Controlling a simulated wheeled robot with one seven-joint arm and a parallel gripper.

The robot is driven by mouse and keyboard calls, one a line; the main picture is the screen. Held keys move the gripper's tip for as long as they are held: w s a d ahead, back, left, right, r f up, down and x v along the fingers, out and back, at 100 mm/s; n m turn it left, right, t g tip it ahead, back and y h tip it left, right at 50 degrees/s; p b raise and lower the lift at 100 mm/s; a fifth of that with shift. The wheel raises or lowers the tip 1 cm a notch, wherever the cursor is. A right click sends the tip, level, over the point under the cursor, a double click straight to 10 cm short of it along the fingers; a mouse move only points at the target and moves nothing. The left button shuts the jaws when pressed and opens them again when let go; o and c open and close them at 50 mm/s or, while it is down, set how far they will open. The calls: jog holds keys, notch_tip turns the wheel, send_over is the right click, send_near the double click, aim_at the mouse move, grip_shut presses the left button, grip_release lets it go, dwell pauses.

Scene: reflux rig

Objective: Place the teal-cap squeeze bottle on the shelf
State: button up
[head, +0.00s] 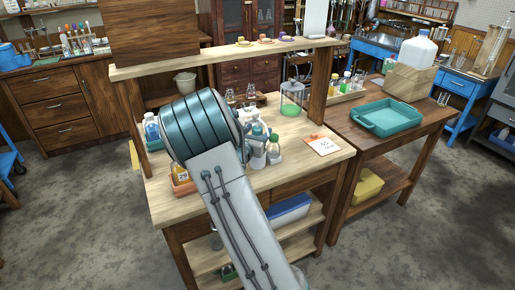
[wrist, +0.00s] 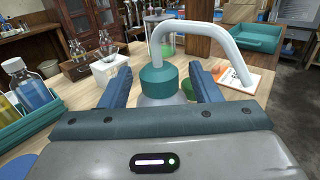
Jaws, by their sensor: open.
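The teal-cap squeeze bottle (wrist: 158,82) stands upright in the wrist view, its white bent spout arching up and over to the right. My gripper (wrist: 160,88) is open, with one blue finger on each side of the bottle. I see no clear grip on it. The bottle's lower body is hidden behind the gripper's palm.
Several bottles (head: 274,150) crowd the bench right of my arm. A teal rack of bottles (wrist: 28,115) is at the left in the wrist view. A flask with green liquid (head: 291,101) stands behind. A paper card (head: 322,145) lies on the right. A teal tray (head: 387,119) sits on the neighbouring table.

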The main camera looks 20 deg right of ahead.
jog(key=shift+w, duration=0.1)
jog(key=shift+c, duration=0.4)
jog(key=c, duration=0.7)
jog(key=shift+r, duration=0.15)
notch_tip(320, 180, up, 18)
jog(key=shift+f, duration=0.2)
dwell(0.8)
jog(key=shift+r, duration=0.1)
